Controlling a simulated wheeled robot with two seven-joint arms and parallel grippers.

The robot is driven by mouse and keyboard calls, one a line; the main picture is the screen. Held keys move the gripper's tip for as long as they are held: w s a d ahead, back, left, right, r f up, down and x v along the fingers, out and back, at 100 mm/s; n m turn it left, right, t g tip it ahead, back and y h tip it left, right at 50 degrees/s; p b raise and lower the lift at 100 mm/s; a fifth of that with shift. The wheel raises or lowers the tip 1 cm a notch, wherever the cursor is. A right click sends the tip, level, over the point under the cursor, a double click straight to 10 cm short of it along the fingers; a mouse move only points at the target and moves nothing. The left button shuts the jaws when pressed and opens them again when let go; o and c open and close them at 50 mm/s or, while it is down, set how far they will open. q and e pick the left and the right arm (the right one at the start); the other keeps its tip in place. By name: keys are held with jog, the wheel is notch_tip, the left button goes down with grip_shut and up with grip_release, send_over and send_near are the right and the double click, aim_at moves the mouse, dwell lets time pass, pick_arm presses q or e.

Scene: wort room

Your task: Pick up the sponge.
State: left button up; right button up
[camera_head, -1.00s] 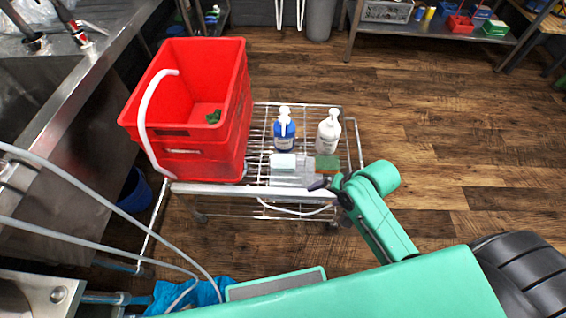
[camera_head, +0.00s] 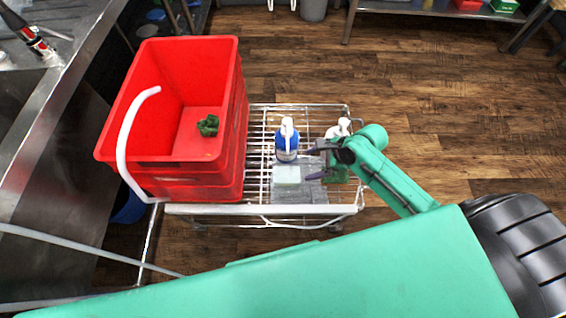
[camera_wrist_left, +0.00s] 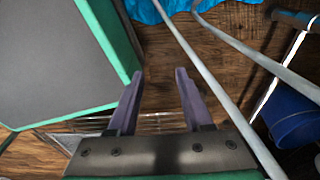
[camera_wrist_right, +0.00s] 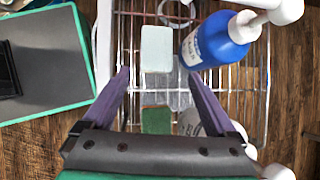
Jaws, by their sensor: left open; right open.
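Two small blocks lie on the wire cart: a pale green-white block (camera_head: 287,174) and a darker green block (camera_head: 337,174), partly hidden by my right gripper (camera_head: 314,163). Either could be the sponge; I cannot tell which. In the right wrist view the open, empty right gripper (camera_wrist_right: 158,75) has the pale block (camera_wrist_right: 156,48) just beyond its fingertips and the green block (camera_wrist_right: 155,120) between its fingers as seen from above. Its height over them is unclear. My left gripper (camera_wrist_left: 158,74) is open and empty above the floor, outside the head view.
A blue pump bottle (camera_head: 287,140) stands behind the pale block, and a white pump bottle (camera_head: 338,130) stands close behind my right gripper. A red crate (camera_head: 240,90) with a crumpled green thing (camera_head: 208,125) fills the cart's left side. A metal sink counter stands left.

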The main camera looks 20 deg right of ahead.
jog(key=b, duration=0.2)
send_near(288, 175)
jog(key=shift+x, duration=1.2)
jog(key=b+x, duration=0.2)
jog(key=x, duration=0.4)
jog(key=shift+f+b, duration=0.35)
jog(key=shift+f, duration=0.05)
jog(key=shift+w+a+f, duration=0.1)
jog(key=shift+w+a, duration=0.05)
jog(key=shift+a, duration=0.05)
pick_arm(q)
jog(key=f, duration=0.1)
jog(key=s+f, duration=0.1)
jog(key=f, duration=0.1)
jog(key=s+f, duration=0.1)
jog(key=f, duration=0.1)
jog(key=shift+s+a, duration=0.1)
jog(key=shift+s, duration=0.1)
jog(key=shift+s, duration=0.25)
pick_arm(e)
jog(key=c, duration=1)
